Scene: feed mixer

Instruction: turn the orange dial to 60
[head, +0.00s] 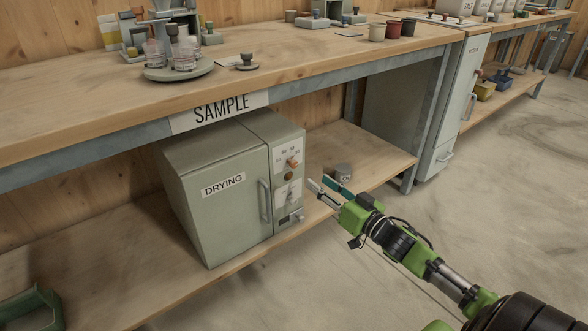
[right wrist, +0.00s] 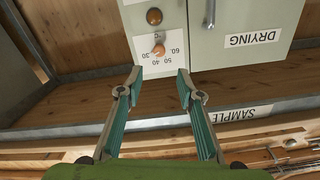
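The orange dial (head: 292,163) is on the control panel at the right of the grey-green oven marked DRYING (head: 195,200), on the lower shelf. In the right wrist view the picture is upside down, and the dial (right wrist: 158,49) shows beside a scale marked 30, 40, 50 and 60. I cannot read its exact setting. My right gripper (head: 322,188) is just right of the panel in the head view. In the right wrist view the gripper (right wrist: 160,84) is open and empty, its fingertips pointing toward the dial, apart from it. My left gripper is not in view.
A brown-orange round knob or lamp (right wrist: 153,16) sits on the same panel. The oven door has a vertical handle (head: 265,201). The worktop edge with the SAMPLE sign (head: 220,110) runs above the oven.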

